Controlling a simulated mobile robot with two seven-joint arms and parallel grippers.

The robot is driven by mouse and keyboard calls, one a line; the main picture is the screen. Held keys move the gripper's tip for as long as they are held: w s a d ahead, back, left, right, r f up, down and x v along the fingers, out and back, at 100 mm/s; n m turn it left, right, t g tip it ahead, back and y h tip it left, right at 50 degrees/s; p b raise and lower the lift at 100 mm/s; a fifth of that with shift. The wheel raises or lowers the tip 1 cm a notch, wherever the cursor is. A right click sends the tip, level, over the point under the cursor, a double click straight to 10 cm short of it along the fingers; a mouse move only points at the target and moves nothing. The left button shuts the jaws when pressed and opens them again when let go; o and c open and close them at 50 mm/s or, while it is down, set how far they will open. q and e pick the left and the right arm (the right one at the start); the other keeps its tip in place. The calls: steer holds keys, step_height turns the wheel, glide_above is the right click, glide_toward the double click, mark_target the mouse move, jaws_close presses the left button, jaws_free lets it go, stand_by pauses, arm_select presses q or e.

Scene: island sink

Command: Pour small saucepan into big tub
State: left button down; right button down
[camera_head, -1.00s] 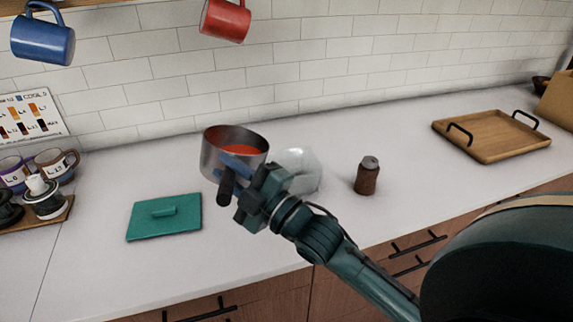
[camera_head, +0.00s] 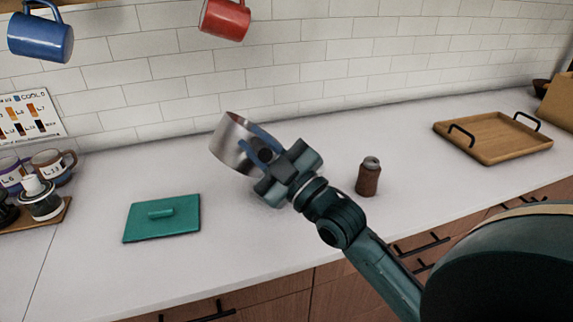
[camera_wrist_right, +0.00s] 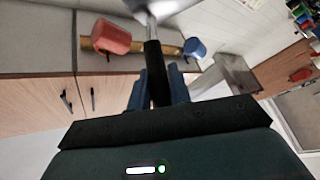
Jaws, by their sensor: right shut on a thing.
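The small saucepan (camera_head: 231,145), a shiny metal pan with a black handle, is held above the counter in the head view. It is tipped steeply on its side, and its inside is turned away. My right gripper (camera_head: 262,149) is shut on the saucepan's handle. In the right wrist view the black handle (camera_wrist_right: 155,72) runs between the blue fingers, with part of the metal pan (camera_wrist_right: 162,8) at the top edge. The big tub cannot be made out; my right gripper and wrist cover the spot where a clear container showed earlier. My left gripper is out of view.
A teal lid-like slab (camera_head: 160,219) lies on the counter left of the gripper. A brown can (camera_head: 368,177) stands just right of my arm. A wooden tray (camera_head: 490,138) is farther right. Blue (camera_head: 40,38) and red (camera_head: 225,18) mugs hang above.

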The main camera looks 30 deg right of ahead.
steer(key=shift+d+r, duration=0.1)
steer(key=shift+r, duration=0.15)
steer(key=shift+d+r+m+t, duration=0.3)
steer(key=shift+d+m, duration=0.05)
steer(key=shift+m, duration=0.25)
steer(key=shift+d+r+h, duration=0.2)
steer(key=shift+d+h, duration=0.05)
steer(key=shift+h, duration=0.05)
steer(key=shift+d+f+m+t+h+b, duration=0.15)
steer(key=shift+d+m+h+b, duration=0.25)
steer(key=shift+m, duration=0.45)
steer(key=shift+d+m+t+h+b, duration=0.1)
steer(key=shift+d+m+t+h, duration=0.2)
steer(key=shift+d+m, duration=0.45)
steer(key=shift+d+f+m+t+h+b, duration=0.1)
steer(key=shift+d+m+h+b, duration=0.25)
steer(key=shift+m, duration=0.55)
stand_by(0.8)
steer(key=shift+d+f+m+h+b, duration=0.2)
steer(key=shift+d+m+h, duration=0.4)
steer(key=shift+m, duration=0.25)
steer(key=shift+d+f+m+h+b, duration=0.15)
steer(key=shift+d+m+h, duration=0.3)
steer(key=shift+d+m, duration=0.3)
